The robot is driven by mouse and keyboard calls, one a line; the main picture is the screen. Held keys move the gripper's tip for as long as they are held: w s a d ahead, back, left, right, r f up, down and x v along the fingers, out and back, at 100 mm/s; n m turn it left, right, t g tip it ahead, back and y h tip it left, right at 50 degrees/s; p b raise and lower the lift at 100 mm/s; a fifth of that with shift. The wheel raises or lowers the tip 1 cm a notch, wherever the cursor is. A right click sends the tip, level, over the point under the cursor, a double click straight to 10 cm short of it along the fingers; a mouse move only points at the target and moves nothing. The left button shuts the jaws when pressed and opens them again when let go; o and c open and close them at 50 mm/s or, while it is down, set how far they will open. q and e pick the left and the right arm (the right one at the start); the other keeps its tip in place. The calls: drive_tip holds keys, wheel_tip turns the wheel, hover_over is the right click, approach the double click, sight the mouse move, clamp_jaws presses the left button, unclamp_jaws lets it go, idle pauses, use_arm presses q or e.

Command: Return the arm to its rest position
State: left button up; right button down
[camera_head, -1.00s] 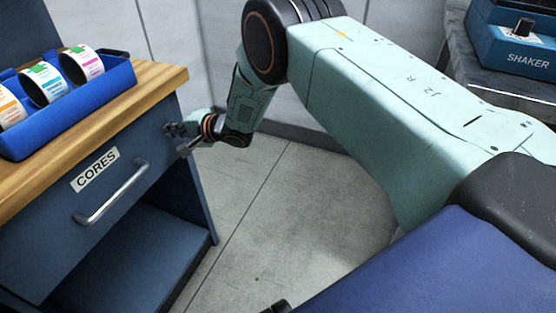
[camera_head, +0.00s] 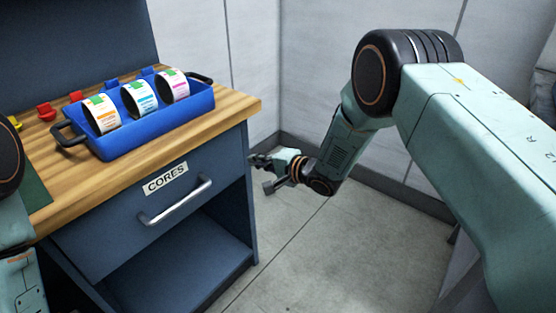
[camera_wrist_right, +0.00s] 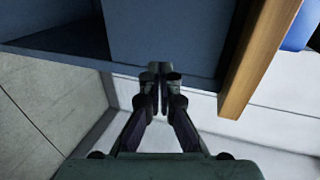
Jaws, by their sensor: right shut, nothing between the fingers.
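My right arm comes in from the right in the head view. Its gripper (camera_head: 262,172) is beside the right side of the blue cabinet (camera_head: 120,224), below the level of the wooden top. In the right wrist view, the right gripper (camera_wrist_right: 160,72) has its fingers together with nothing between them, and cabinet panels lie beyond the tips. I cannot tell whether it touches the cabinet. Part of my left arm shows at the left edge of the head view; its gripper is out of frame.
A blue tray (camera_head: 160,135) with three label rolls stands on the wooden top (camera_head: 235,105). The drawer (camera_head: 105,240) marked CORES has a metal handle (camera_head: 176,201) and looks closed. Open shelf space is below. Grey floor is clear to the right.

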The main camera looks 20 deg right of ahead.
drive_tip(key=s+d+f+n+g+h+p, duration=0.1)
drive_tip(key=s+d+f+n+g+h, duration=0.25)
drive_tip(key=s, duration=0.65)
drive_tip(key=s+d+f+n+g+h+p, duration=0.15)
drive_tip(key=s+d+f+n, duration=0.25)
drive_tip(key=s+f, duration=0.45)
drive_tip(key=s+d+f+n+g+h, duration=0.1)
drive_tip(key=s+g, duration=0.2)
drive_tip(key=s, duration=1.2)
drive_tip(key=s+d+f+n+g+h, duration=0.1)
drive_tip(key=s+d+n+g+h, duration=0.1)
drive_tip(key=s, duration=1.3)
drive_tip(key=shift+s+d+g+h+b, duration=0.15)
drive_tip(key=shift+s+g+h+b, duration=0.2)
drive_tip(key=shift+g, duration=0.55)
drive_tip(key=shift+w, duration=0.25)
